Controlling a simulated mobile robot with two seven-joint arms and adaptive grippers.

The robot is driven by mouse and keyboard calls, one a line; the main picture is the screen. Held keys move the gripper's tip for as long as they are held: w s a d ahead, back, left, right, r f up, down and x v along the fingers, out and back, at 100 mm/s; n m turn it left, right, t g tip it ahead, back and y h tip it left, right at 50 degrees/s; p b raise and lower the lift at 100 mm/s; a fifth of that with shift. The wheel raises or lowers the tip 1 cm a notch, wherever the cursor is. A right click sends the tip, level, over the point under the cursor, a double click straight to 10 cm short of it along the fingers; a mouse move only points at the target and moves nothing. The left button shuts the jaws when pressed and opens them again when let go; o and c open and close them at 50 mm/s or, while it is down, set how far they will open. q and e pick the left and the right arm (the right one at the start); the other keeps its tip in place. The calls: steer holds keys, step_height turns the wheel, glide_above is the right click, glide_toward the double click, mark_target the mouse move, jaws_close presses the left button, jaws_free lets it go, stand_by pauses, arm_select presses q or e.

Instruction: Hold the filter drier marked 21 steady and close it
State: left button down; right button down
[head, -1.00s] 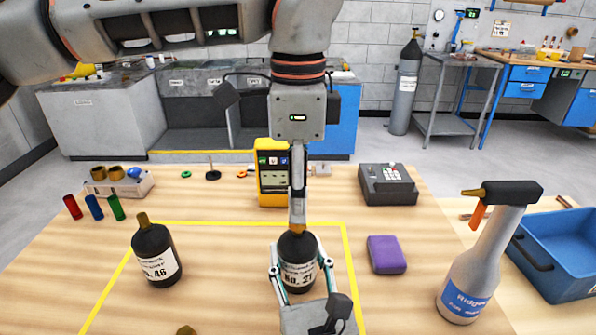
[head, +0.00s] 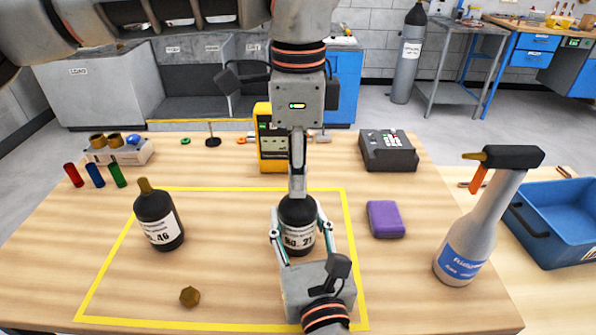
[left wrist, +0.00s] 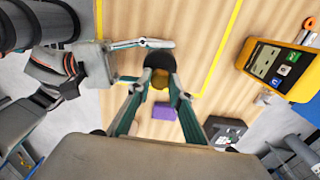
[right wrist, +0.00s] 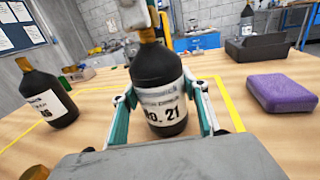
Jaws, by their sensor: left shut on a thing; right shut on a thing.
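The filter drier marked 21 (head: 299,241) is a black bottle with a white label, upright on the table inside the yellow outline. My right gripper (head: 299,228) is shut around its body from the front, one finger on each side, also seen in the right wrist view (right wrist: 160,100). My left gripper (head: 297,188) points down from above and is shut on the brass cap (left wrist: 160,80) at the drier's top. The cap (right wrist: 148,35) appears to sit on the neck. Its thread is hidden, so I cannot tell how tight it is.
A similar drier marked 46 (head: 158,222) stands at left. A loose brass hex piece (head: 189,296) lies front left. A yellow meter (head: 272,140) stands behind my left gripper. A purple block (head: 385,219) and a spray bottle (head: 470,235) are at right.

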arm_select(q)
steer(key=m, duration=1.6)
steer(key=shift+m, duration=0.4)
steer(key=m, duration=1.4)
steer(key=shift+f, duration=0.1)
steer(key=m, duration=0.5)
steer(key=shift+m, duration=0.3)
steer(key=m, duration=1.2)
steer(key=c, duration=1.7)
jaws_free()
